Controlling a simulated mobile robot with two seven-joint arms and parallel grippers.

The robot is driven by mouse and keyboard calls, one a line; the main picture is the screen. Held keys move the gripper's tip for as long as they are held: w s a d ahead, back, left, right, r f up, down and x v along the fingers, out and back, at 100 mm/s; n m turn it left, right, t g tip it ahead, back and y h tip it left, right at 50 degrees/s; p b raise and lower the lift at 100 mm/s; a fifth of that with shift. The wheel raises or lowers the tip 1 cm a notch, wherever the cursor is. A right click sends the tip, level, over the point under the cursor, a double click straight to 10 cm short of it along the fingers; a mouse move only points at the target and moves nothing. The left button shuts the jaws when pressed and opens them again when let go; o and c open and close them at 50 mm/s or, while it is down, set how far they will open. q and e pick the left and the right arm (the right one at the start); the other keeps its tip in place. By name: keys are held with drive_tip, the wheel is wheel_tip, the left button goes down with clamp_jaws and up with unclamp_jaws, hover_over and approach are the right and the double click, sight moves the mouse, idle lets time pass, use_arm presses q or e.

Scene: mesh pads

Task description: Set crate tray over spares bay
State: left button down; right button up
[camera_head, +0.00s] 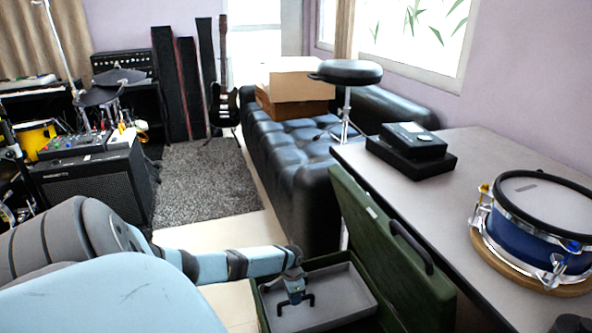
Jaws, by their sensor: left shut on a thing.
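The grey crate tray (340,288) is in the lower middle, within the open green crate (432,304). My left gripper (293,294) is over the tray's left part, shut on its dark handle (296,304). The tray looks about level and lies inside the crate's walls; I cannot tell whether it rests on anything. The spares bay cannot be made out; the tray and my arm cover most of the crate's inside. My right gripper does not show.
The crate's raised green lid (378,243) stands beside the grey table (440,215). A blue snare drum (510,232) and a black box (411,145) are on that table. A black sofa (305,160) is behind the crate. Pale floor shows left of the sofa.

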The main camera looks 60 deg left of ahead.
use_arm(q)
drive_tip(key=c, duration=1.1)
unclamp_jaws()
drive_tip(key=shift+o, duration=0.2)
wheel_tip(320, 180, up, 14)
drive_tip(key=a+p, duration=0.2)
drive_tip(key=p, duration=0.4)
drive_tip(key=shift+w+a+f, duration=0.25)
drive_tip(key=shift+w+a, duration=0.05)
drive_tip(key=shift+w, duration=0.1)
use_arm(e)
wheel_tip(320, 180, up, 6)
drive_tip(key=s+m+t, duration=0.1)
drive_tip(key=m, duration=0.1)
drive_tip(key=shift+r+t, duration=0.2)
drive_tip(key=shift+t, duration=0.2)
